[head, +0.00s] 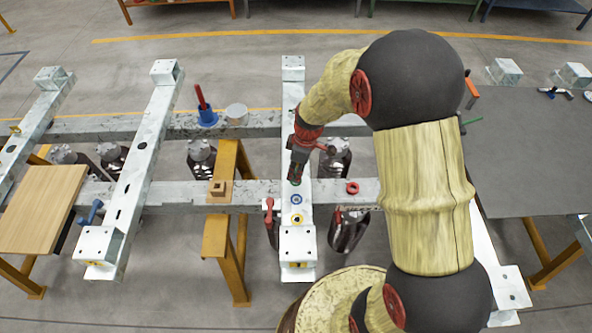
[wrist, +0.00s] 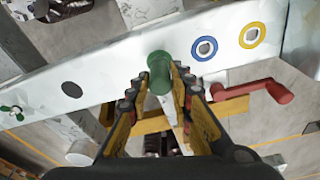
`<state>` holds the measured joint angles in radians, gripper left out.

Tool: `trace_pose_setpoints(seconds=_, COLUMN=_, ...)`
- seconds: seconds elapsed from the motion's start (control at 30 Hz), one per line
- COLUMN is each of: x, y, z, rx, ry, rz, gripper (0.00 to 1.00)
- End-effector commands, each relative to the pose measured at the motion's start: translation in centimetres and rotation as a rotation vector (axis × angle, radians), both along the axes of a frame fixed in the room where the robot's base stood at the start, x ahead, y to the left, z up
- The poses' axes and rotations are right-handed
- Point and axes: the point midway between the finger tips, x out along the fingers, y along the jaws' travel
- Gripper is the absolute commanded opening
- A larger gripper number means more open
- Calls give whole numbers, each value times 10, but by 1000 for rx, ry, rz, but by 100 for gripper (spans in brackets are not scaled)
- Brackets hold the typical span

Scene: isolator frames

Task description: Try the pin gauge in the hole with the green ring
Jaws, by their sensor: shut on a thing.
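My gripper (wrist: 161,82) is shut on the pin gauge (wrist: 160,66), whose green, flanged body shows between the fingertips in the wrist view. The gauge is over the pale metal beam. In the head view my gripper (head: 297,172) points down at the beam (head: 297,240), just behind the blue-ringed hole (head: 296,199) and the yellow-ringed hole (head: 296,218). Both holes also show right of the gauge in the wrist view, blue (wrist: 204,48) and yellow (wrist: 252,35). Whether the gauge's tip is in a hole is hidden.
A red-handled tool (head: 269,205) hangs beside the beam. A red ring (head: 352,188) lies on the cross beam to the right. A blue holder with a red pin (head: 207,117) and a grey cylinder (head: 236,113) stand behind left. A plain hole (wrist: 72,89) is in the beam.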

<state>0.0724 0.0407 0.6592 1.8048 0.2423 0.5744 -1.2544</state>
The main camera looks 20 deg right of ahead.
Motion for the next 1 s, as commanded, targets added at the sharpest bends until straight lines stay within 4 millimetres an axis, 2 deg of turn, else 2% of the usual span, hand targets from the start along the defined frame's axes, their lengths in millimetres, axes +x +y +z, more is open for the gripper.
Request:
trace_pose_setpoints(seconds=0.67, x=0, y=0, z=-13, rx=-1, ry=-1, rz=0, gripper=0)
trace_pose_setpoints(seconds=1.0, x=0, y=0, z=-12, rx=0, ry=0, rz=0, gripper=0)
